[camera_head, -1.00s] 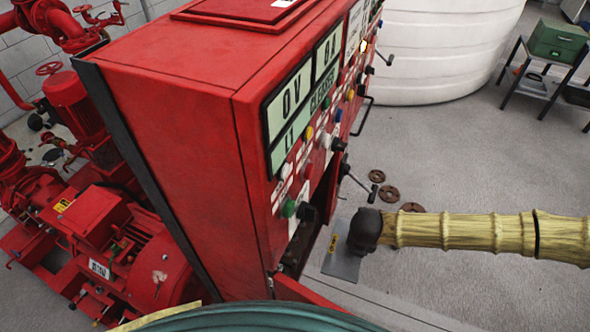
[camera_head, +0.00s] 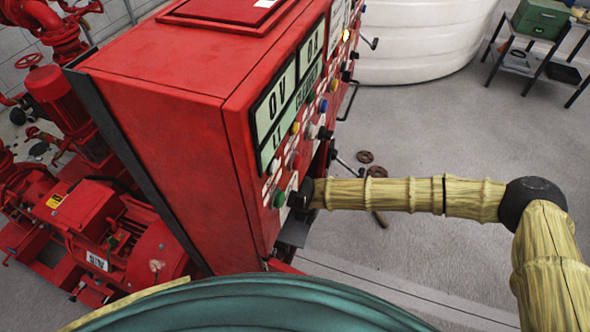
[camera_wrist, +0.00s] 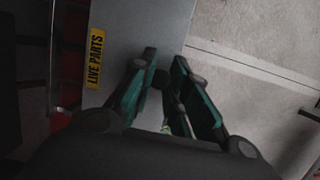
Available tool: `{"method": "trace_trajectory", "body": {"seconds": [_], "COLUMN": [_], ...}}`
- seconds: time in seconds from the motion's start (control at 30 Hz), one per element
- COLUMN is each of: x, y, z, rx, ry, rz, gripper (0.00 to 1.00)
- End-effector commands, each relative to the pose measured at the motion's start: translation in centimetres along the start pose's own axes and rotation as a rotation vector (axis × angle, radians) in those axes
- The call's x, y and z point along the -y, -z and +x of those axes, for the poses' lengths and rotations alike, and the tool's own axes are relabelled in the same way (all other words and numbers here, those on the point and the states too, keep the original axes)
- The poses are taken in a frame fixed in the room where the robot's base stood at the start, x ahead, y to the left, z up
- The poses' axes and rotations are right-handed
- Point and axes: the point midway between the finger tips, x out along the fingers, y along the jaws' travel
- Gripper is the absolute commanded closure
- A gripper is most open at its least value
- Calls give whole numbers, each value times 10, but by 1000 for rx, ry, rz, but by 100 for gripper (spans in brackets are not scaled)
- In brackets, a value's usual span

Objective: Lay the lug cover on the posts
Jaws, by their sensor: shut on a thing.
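The lug cover (camera_wrist: 150,22) is a flat grey plate with a yellow LIVE PARTS label (camera_wrist: 96,60). In the wrist view it fills the upper middle beyond the fingers. My gripper (camera_wrist: 165,72) is shut on it, with two green-and-black fingers close together; the exact grip point is hard to see. In the head view, my gripper (camera_head: 299,197) is at the open lower front of the red cabinet (camera_head: 190,160), and a grey part of the cover (camera_head: 294,232) shows beneath it. The posts are not visible in either view; the cabinet side and my arm hide the interior.
The cabinet front carries knobs, including a green one (camera_head: 279,199), and handles close above my gripper. Red pump equipment (camera_head: 110,235) stands left. Small brown discs (camera_head: 376,171) lie on the floor. A white tank (camera_head: 430,40) and a table with a green box (camera_head: 541,18) stand behind. The right floor is open.

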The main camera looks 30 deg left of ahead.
Motion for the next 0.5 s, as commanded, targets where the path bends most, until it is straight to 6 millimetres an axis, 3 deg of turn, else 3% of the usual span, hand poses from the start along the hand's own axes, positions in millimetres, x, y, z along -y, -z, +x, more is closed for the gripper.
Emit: {"method": "trace_trajectory", "body": {"seconds": [0.17,0.4,0.5], "x": [-11,-46,-43], "y": [0,2,5], "z": [-1,-2,8], "rx": [0,0,-1], "ry": [0,0,1], "rz": [0,0,1], "gripper": [100,100,100]}}
